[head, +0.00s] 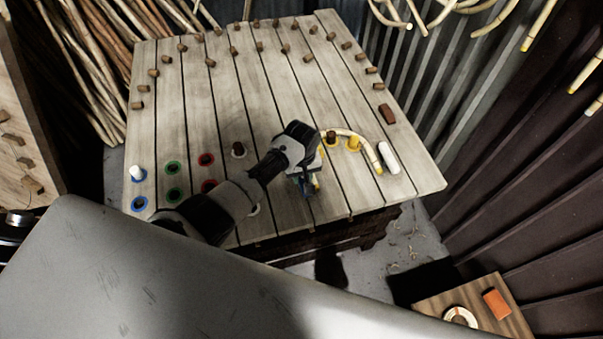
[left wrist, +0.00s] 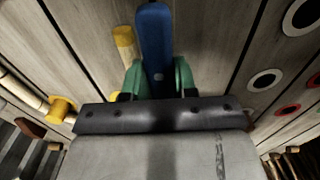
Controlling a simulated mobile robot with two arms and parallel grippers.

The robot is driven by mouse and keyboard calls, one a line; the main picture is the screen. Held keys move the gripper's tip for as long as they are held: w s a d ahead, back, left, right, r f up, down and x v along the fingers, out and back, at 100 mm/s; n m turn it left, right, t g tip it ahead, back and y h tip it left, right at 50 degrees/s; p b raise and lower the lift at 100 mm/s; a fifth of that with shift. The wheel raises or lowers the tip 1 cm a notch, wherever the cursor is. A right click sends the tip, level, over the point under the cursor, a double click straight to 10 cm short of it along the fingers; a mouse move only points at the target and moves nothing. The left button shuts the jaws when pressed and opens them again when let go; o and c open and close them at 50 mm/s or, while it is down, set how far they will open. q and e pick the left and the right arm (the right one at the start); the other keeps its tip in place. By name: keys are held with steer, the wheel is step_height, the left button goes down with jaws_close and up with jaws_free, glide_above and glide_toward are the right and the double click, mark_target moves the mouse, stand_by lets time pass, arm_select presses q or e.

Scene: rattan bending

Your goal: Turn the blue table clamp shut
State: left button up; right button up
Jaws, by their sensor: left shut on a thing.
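The blue table clamp (head: 310,188) is at the front edge of the slatted wooden table, mostly hidden behind my left gripper in the head view. In the left wrist view its blue bar (left wrist: 155,38) runs up the middle of the picture. My left gripper (head: 303,182) is shut on it, with a green finger on each side of the bar in the left wrist view (left wrist: 160,78). How far the clamp is turned cannot be told. My right gripper is not in view.
A curved rattan piece (head: 366,144) lies by yellow ringed pegs right of the clamp, near a white block (head: 389,157). Wooden pegs and coloured rings dot the slatted table (head: 230,100). A small table (head: 470,300) stands at lower right.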

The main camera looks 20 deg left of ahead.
arm_select(q)
steer(key=shift+r+m, duration=0.1)
steer(key=shift+m, duration=0.2)
steer(key=m+p, duration=0.1)
steer(key=m, duration=0.1)
steer(key=shift+d+m+p, duration=0.1)
steer(key=shift+m+p, duration=0.2)
steer(key=shift+m, duration=0.1)
steer(key=m+p, duration=0.1)
steer(key=m, duration=0.3)
steer(key=shift+w+d+m, duration=0.1)
steer(key=shift+d+m, duration=0.05)
steer(key=shift+m, duration=0.15)
steer(key=m+p, duration=0.1)
steer(key=m, duration=0.4)
steer(key=shift+d, duration=0.15)
steer(key=shift+d+m, duration=0.1)
steer(key=shift+m, duration=2.3)
steer(key=o, duration=0.9)
